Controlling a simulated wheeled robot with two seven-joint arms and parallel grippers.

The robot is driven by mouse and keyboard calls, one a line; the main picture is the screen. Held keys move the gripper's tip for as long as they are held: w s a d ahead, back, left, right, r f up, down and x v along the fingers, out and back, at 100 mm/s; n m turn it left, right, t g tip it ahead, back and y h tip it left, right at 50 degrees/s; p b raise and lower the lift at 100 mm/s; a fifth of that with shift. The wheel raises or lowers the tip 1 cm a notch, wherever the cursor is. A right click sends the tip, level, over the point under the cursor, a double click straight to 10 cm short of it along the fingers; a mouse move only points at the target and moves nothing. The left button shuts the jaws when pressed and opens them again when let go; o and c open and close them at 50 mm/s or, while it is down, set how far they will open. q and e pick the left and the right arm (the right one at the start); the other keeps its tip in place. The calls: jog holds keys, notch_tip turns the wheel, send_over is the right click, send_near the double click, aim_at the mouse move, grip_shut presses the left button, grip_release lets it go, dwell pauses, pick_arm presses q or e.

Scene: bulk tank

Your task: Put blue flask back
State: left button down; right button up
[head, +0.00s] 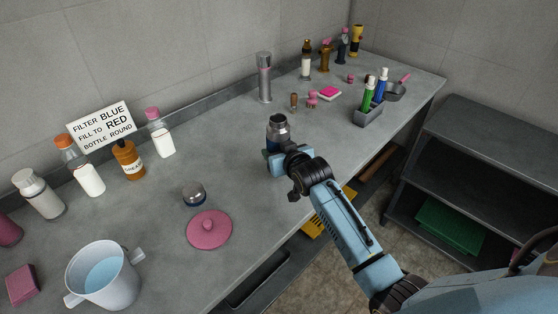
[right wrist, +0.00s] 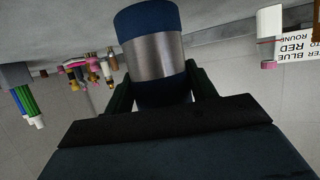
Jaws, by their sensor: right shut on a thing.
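The blue flask (head: 278,127), dark blue with a steel band, is upright above the counter near its front edge. My right gripper (head: 279,154) is shut around it, and its fingers hide part of the body. In the right wrist view the flask (right wrist: 155,55) stands between the two fingers, with the steel band in plain sight. I cannot tell whether its base touches the counter. A small round steel and dark blue piece (head: 194,194) lies on the counter to the left. My left gripper is out of view.
A pink lid (head: 209,230) and a white jug of bluish liquid (head: 104,275) are at the front left. Bottles and a sign (head: 101,126) line the wall. A steel dispenser (head: 264,77) and a grey holder (head: 367,115) stand farther back. Counter around the flask is clear.

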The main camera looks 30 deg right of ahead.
notch_tip(320, 180, down, 3)
jog(key=shift+r+b, duration=0.2)
jog(key=shift+b, duration=0.1)
jog(key=shift+f, duration=0.1)
jog(key=o, duration=1.3)
jog(key=shift+f, duration=0.15)
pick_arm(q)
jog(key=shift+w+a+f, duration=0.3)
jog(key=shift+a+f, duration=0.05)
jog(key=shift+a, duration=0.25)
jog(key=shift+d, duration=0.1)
pick_arm(e)
jog(key=shift+r, duration=0.2)
jog(key=shift+s, duration=0.3)
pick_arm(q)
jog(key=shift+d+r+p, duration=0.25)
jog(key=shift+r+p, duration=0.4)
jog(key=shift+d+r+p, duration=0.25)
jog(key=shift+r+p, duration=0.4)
pick_arm(e)
jog(key=v, duration=1.1)
jog(key=shift+s, duration=0.2)
